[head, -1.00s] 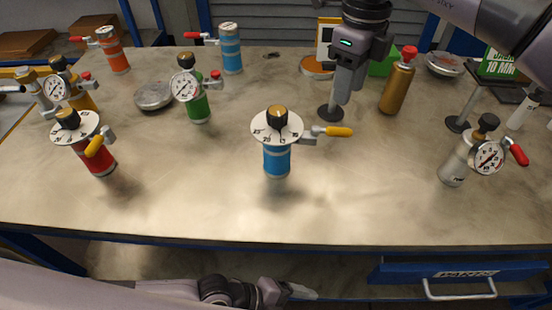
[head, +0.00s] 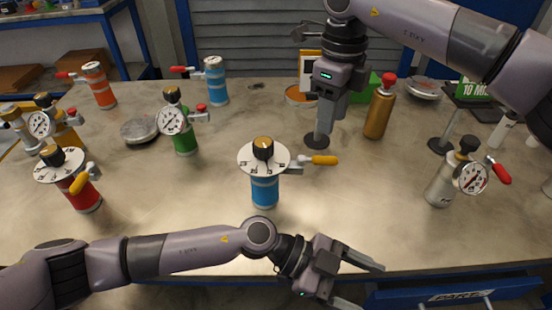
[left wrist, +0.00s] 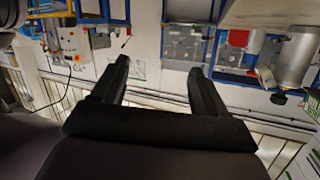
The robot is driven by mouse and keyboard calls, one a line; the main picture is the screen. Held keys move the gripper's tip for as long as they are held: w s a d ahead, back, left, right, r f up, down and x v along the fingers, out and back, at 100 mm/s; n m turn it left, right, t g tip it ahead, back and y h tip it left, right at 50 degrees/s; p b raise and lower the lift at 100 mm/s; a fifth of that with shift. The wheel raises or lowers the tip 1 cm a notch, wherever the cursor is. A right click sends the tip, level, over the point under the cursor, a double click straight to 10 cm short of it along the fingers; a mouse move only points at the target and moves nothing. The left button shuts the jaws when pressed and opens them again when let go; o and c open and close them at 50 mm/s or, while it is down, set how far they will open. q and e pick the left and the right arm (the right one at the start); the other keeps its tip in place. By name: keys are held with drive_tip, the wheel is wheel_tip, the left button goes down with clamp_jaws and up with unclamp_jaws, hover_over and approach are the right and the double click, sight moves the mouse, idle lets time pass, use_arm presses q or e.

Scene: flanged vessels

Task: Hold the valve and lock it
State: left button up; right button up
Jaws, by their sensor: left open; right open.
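A blue vessel (head: 264,188) stands upright near the middle of the table, with a white dial plate, a black and gold knob (head: 263,148) and a yellow valve handle (head: 321,160) pointing right. My right gripper (head: 325,125) points down above the table behind that handle, apart from it; it is open. My left gripper (head: 366,286) is at the table's front edge, in front and to the right of the blue vessel. It is open and empty, and its two spread fingers also show in the left wrist view (left wrist: 162,66).
A red vessel (head: 82,196) with a similar dial stands at the left, a green one (head: 185,140) behind, and a silver one (head: 440,188) at the right. A gold bottle (head: 379,112) stands near my right gripper. The tabletop around the blue vessel is mostly clear.

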use_arm(q)
drive_tip(key=w+a+r+g+h, duration=0.1)
drive_tip(key=w+a+r+g, duration=0.1)
drive_tip(key=w+a+r, duration=0.3)
wheel_tip(320, 180, up, 11)
drive_tip(key=m+t+y, duration=0.2)
drive_tip(key=t+y, duration=0.4)
drive_tip(key=y, duration=0.9)
hover_over(262, 141)
drive_tip(key=shift+s, duration=0.15)
drive_tip(key=shift+f, duration=0.15)
wheel_tip(262, 141, down, 7)
drive_tip(key=shift+r, duration=0.2)
clamp_jaws()
